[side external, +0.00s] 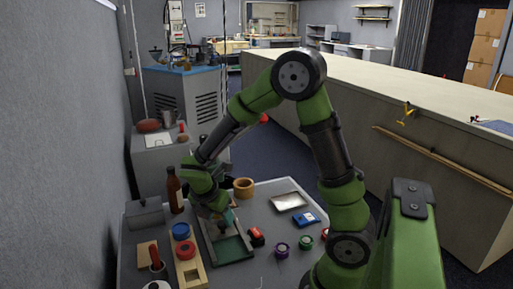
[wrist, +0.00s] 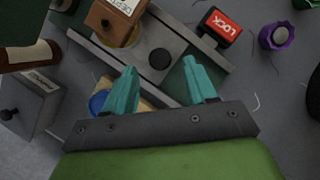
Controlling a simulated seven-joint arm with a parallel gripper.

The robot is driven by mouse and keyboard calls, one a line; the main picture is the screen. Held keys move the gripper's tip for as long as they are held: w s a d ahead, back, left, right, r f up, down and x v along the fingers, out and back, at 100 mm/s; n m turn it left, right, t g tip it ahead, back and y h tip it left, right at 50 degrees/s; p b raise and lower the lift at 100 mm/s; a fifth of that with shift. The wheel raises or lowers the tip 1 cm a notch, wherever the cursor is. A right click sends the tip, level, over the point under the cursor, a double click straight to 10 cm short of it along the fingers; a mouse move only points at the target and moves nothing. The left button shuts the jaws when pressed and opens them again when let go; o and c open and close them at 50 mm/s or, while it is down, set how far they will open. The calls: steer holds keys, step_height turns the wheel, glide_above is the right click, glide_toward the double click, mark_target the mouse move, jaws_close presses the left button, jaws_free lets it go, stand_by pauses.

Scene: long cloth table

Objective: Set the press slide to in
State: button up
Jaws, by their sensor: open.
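The press (wrist: 95,47) is a grey frame with two parallel rails and a dark green bed, which shows in the side view (side external: 232,250). In the wrist view a grey slide plate (wrist: 178,42) with a round black knob (wrist: 160,59) sits between the rails. A brown block (wrist: 106,20) with a white label stands beside the plate over a round, brass-coloured part. My gripper (wrist: 162,84) is open, with its teal fingers apart on either side of the knob in the picture. They are not visibly touching it. In the side view my gripper (side external: 222,210) is over the press, partly hidden.
A red LOCK block (wrist: 220,27) and a purple-rimmed knob (wrist: 279,33) lie to the right. A brown bottle (side external: 175,190), grey box (side external: 145,213) and wooden board with discs (side external: 190,272) stand left.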

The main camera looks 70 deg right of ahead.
mark_target(222, 223)
steer(key=shift+x, duration=1.6)
jaws_close()
